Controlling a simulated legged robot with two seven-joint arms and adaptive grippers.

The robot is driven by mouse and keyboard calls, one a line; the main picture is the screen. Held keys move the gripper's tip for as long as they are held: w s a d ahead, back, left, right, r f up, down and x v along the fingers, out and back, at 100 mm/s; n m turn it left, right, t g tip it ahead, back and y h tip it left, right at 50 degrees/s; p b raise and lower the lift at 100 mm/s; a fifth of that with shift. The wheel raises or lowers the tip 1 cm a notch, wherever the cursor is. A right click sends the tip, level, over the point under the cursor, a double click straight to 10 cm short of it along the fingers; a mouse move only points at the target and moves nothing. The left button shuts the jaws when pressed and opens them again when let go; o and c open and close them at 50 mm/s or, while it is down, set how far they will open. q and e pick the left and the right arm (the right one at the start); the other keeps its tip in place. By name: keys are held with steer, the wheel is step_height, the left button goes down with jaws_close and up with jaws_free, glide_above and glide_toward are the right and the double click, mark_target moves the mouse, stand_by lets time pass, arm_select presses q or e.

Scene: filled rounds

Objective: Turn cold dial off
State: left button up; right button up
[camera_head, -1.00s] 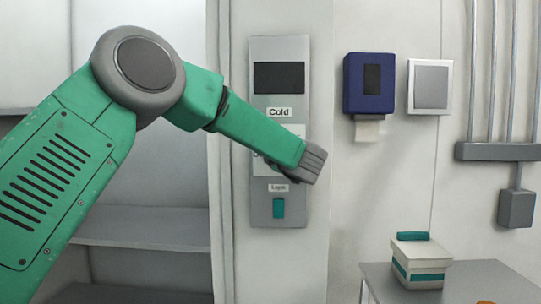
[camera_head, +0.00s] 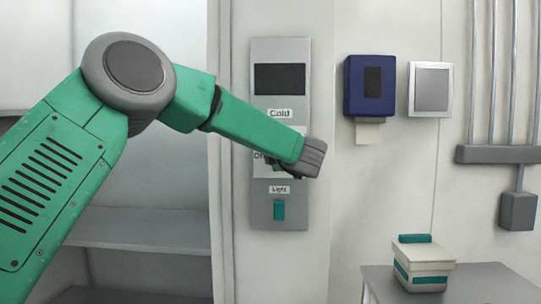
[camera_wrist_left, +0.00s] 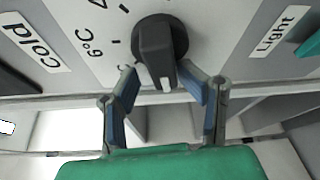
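The cold dial (camera_wrist_left: 160,42) is a dark round knob with a raised grip bar and a white pointer mark. In the left wrist view it sits on the grey panel (camera_wrist_left: 215,35) beside a temperature scale reading 6°C. The "Cold" label (camera_wrist_left: 35,45) is at the left. My left gripper (camera_wrist_left: 156,78) is open, its two fingers on either side of the near end of the grip bar; I cannot tell whether they touch it. In the head view my left gripper (camera_head: 312,158) is in front of the panel (camera_head: 292,110) and hides the dial. My right gripper is not in view.
A teal light switch (camera_head: 279,209) is just below the dial on the same panel. To the right are a blue dispenser (camera_head: 355,87), a grey wall plate (camera_head: 431,87) and a table (camera_head: 480,285) with a lidded box (camera_head: 425,262). Shelves (camera_head: 140,235) stand at left.

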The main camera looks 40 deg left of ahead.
arm_select(q)
steer(key=shift+w+a+f, duration=0.1)
steer(key=shift+w+f, duration=0.2)
steer(key=shift+w, duration=0.05)
steer(key=v, duration=1.1)
steer(key=shift+s, duration=0.3)
steer(key=shift+f, duration=0.1)
steer(key=shift+d, duration=0.25)
